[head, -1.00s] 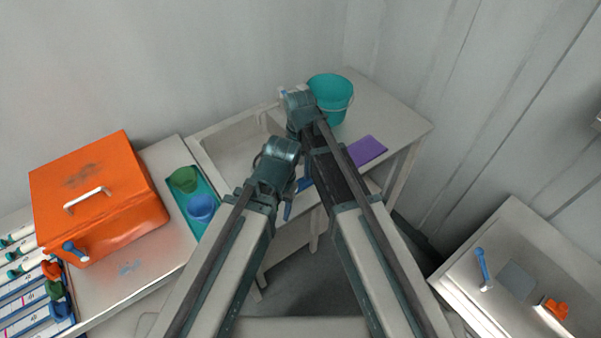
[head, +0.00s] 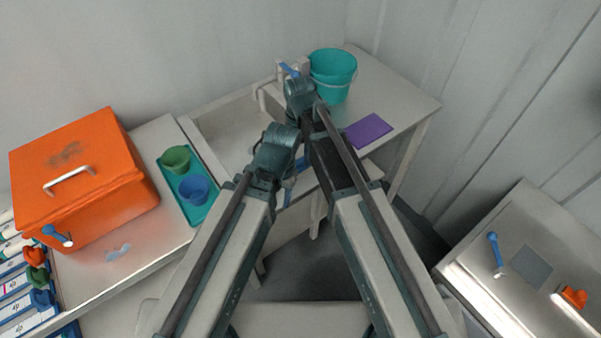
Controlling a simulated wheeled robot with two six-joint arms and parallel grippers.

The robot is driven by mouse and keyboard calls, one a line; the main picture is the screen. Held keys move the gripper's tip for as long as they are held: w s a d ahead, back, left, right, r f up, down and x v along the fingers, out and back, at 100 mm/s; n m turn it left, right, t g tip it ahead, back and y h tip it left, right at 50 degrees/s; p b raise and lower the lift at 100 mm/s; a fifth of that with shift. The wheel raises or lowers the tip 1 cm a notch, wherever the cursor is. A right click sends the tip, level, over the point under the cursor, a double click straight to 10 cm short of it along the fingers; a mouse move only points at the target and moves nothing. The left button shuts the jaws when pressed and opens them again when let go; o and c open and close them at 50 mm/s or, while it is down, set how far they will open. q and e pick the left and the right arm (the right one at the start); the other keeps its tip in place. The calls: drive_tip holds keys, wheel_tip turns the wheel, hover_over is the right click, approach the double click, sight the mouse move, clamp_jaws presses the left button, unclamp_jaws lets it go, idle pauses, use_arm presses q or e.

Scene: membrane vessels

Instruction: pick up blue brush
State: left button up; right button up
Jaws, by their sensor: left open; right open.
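A blue-handled brush (head: 495,250) with a pale end lies on the pale table at the right. Another small blue-handled tool (head: 57,236) with a pale tip is at the front of the orange box at the left. I cannot tell from its shape which one is the brush meant. My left gripper (head: 277,152) and my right gripper (head: 301,97) are over the sink bench in the middle, far from both. Both are open and seem to hold nothing, though their fingertips are mostly hidden by my arms. A bit of blue shows beside my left arm; I cannot tell what it is.
A teal bucket (head: 333,75) and a purple pad (head: 368,131) are on the sink bench. The orange box (head: 80,180) and a teal tray (head: 199,214) with green and blue cups stand at the left. The right table (head: 473,262) also holds a grey square and an orange item.

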sight(300, 160)
use_arm(q)
drive_tip(key=shift+f+b, duration=0.4)
drive_tip(key=shift+f, duration=0.5)
use_arm(e)
drive_tip(key=shift+f, duration=0.9)
use_arm(q)
wheel_tip(300, 160, down, 5)
drive_tip(key=b, duration=0.5)
drive_tip(key=shift+f, duration=0.15)
use_arm(e)
drive_tip(key=f, duration=0.5)
drive_tip(key=shift+w+d+f, duration=0.15)
drive_tip(key=shift+w+d, duration=0.05)
drive_tip(key=shift+w, duration=0.1)
clamp_jaws()
